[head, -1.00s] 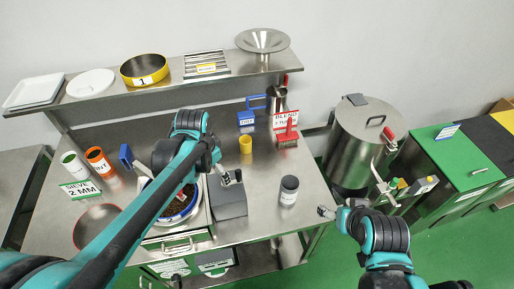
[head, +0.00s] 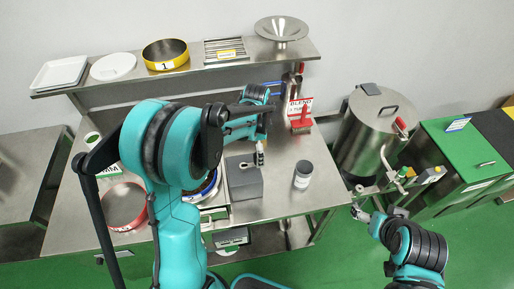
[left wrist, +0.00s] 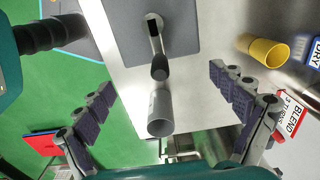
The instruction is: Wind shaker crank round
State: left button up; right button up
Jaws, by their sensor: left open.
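A dark grey block (head: 244,180) stands on the steel table beside the round shaker pan (head: 207,190), which my left arm partly hides. A small dark-ended crank (left wrist: 157,50) stands up from the block, plain in the left wrist view. My left gripper (left wrist: 161,78) is open and empty, with its two fingers spread wide. The crank shows beyond and between the fingertips, apart from them.
A yellow cup (left wrist: 262,50) and a red-white BLEND sign (head: 299,108) stand toward the table's back. A red-rimmed sieve (head: 124,206) lies at the left. A steel drum (head: 367,132) stands right of the table. The shelf (head: 120,82) runs behind.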

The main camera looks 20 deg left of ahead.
pick_arm(q)
jog(key=shift+f+b, duration=0.95)
jog(key=shift+f, duration=0.9)
jog(key=shift+f+b, duration=0.75)
jog(key=shift+f, duration=0.1)
jog(key=shift+c, duration=0.3)
jog(key=c, duration=2)
jog(key=shift+s, duration=0.1)
